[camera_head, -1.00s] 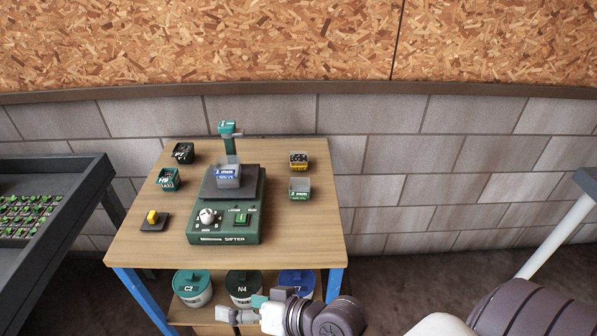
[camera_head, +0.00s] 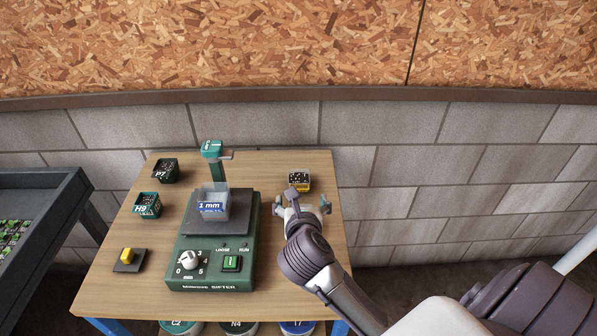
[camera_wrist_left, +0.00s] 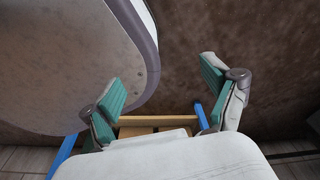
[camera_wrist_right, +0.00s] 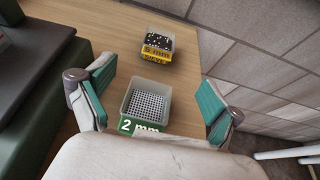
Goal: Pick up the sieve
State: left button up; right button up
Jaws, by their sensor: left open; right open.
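The green 2 mm sieve (camera_wrist_right: 148,108) stands on the table, between and just ahead of the spread fingers of my right gripper (camera_wrist_right: 150,100) in the right wrist view. That gripper (camera_head: 302,208) is open and empty above the table's right side, and its arm hides the 2 mm sieve in the head view. A blue 1 mm sieve (camera_head: 213,206) sits on the sifter (camera_head: 208,272). A yellow 5 mm sieve (camera_head: 299,182) with dark contents stands behind my right gripper and also shows in the right wrist view (camera_wrist_right: 157,48). My left gripper (camera_wrist_left: 160,95) is open and empty, outside the head view.
Boxes P7 (camera_head: 165,170) and H9 (camera_head: 147,205) and a yellow button (camera_head: 127,255) stand on the table's left. Buckets (camera_head: 238,327) sit on the shelf below. A block wall (camera_head: 400,170) is behind the table, and a seedling tray table (camera_head: 40,215) is at left.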

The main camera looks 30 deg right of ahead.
jog(key=shift+w+d+f, duration=0.1)
jog(key=shift+w+d, duration=0.05)
jog(key=shift+w, duration=0.15)
send_near(299, 174)
jog(key=shift+w+d+f, duration=0.2)
jog(key=shift+w+d, duration=0.2)
jog(key=shift+w, duration=0.15)
jog(key=x, duration=0.2)
jog(key=shift+w+d+f, duration=0.1)
jog(key=shift+w+f, duration=0.1)
jog(key=shift+w, duration=0.05)
jog(key=shift+w+d+f, duration=0.15)
jog(key=shift+w, duration=0.15)
jog(key=shift+c, duration=0.2)
jog(key=c, duration=1)
pick_arm(q)
jog(key=s, duration=0.1)
jog(key=s+a, duration=0.1)
jog(key=s, duration=0.1)
jog(key=shift+s+a, duration=0.25)
pick_arm(e)
jog(key=shift+c, duration=1)
